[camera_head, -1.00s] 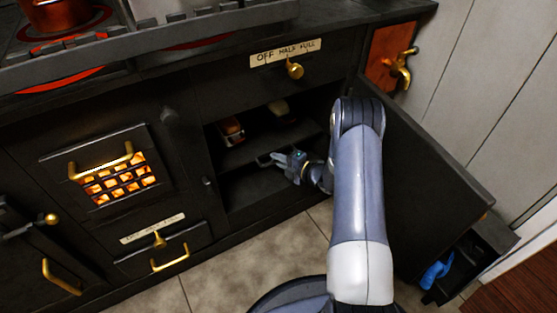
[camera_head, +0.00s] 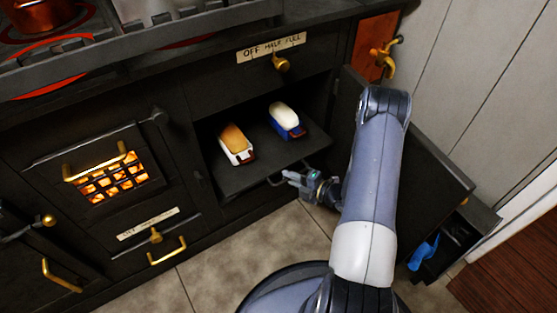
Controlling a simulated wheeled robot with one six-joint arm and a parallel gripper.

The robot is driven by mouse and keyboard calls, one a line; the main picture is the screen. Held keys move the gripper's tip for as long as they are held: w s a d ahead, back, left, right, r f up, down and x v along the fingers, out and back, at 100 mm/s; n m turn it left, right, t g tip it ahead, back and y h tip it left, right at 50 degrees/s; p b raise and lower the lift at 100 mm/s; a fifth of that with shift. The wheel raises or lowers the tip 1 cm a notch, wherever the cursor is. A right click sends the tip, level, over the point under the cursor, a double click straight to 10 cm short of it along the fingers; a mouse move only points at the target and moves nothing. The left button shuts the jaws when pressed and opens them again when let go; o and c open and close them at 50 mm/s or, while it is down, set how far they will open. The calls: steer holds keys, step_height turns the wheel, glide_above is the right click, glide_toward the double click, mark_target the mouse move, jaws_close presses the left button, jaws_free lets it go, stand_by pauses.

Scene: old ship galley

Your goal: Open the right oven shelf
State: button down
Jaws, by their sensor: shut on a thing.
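The right oven (camera_head: 258,88) stands with its dark door (camera_head: 420,200) swung open to the right. Its black shelf (camera_head: 250,180) is slid out toward me, past the oven's front. Two loaf-like items in tins lie on it: a brown one in a white tin (camera_head: 236,144) and a pale one in a blue tin (camera_head: 286,121). My gripper (camera_head: 284,178) is at the shelf's front edge, shut on the thin dark handle there. My arm hides part of the door and the oven's right side.
The stove's left part has a glowing grate (camera_head: 108,180) and brass handles. A brass tap (camera_head: 384,58) is at the upper right. A black box holding a blue thing (camera_head: 423,254) is at the lower right. Tiled floor (camera_head: 225,250) is clear in front.

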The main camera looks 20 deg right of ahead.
steer(key=s+d, duration=0.2)
steer(key=s, duration=0.5)
steer(key=s+d+p, duration=0.1)
steer(key=s+d, duration=0.1)
steer(key=s, duration=0.5)
steer(key=shift+d, duration=0.25)
steer(key=c, duration=1.5)
jaws_free()
steer(key=shift+o, duration=0.2)
steer(key=p+v, duration=0.2)
steer(key=v, duration=0.8)
steer(key=shift+s+d+p, duration=0.25)
steer(key=shift+d+p, duration=0.1)
steer(key=shift+p, duration=0.05)
steer(key=b+x, duration=0.2)
steer(key=x, duration=0.9)
steer(key=shift+b, duration=0.3)
steer(key=shift+r, duration=0.1)
